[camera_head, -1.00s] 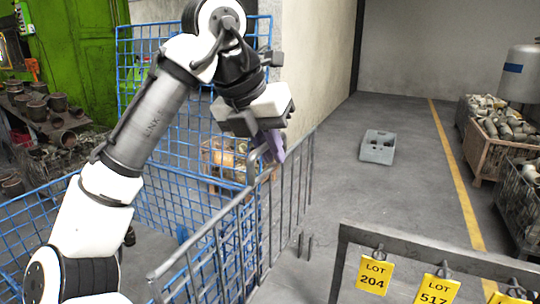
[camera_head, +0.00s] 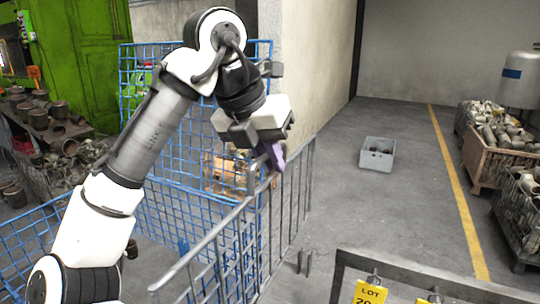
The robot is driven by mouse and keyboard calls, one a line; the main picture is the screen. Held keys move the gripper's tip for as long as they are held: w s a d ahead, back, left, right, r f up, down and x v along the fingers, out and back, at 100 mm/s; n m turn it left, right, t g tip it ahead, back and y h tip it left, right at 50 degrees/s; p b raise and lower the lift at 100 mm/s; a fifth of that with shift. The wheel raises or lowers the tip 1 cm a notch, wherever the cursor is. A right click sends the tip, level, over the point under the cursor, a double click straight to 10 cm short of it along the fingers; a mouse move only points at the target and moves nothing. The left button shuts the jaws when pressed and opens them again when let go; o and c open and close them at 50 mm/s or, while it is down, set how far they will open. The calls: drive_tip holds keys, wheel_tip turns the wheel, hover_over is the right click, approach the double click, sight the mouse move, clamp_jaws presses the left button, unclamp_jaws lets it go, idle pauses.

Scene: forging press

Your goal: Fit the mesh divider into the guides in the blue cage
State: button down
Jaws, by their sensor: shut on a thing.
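The mesh divider (camera_head: 212,239) is a grey barred panel with a top rail, at the lower middle of the head view. My gripper (camera_head: 270,152) is above its far end, shut on a purple-grey part (camera_head: 276,158) at the top of the divider. The divider stands upright and overlaps the right side of the blue cage (camera_head: 178,184) in the picture. The cage is open wire mesh with a tall back panel (camera_head: 136,60). I cannot make out the guides, and the divider's lower edge is partly out of the frame.
Brown items (camera_head: 226,172) lie in or behind the cage. A grey bin (camera_head: 377,153) stands on open floor to the right. A grey rack with a yellow lot tag (camera_head: 369,294) is at the bottom right. Crates of parts (camera_head: 492,150) line the right side beyond a yellow line.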

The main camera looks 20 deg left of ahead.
drive_tip(key=shift+r+p, duration=1.15)
drive_tip(key=shift+r, duration=2.7)
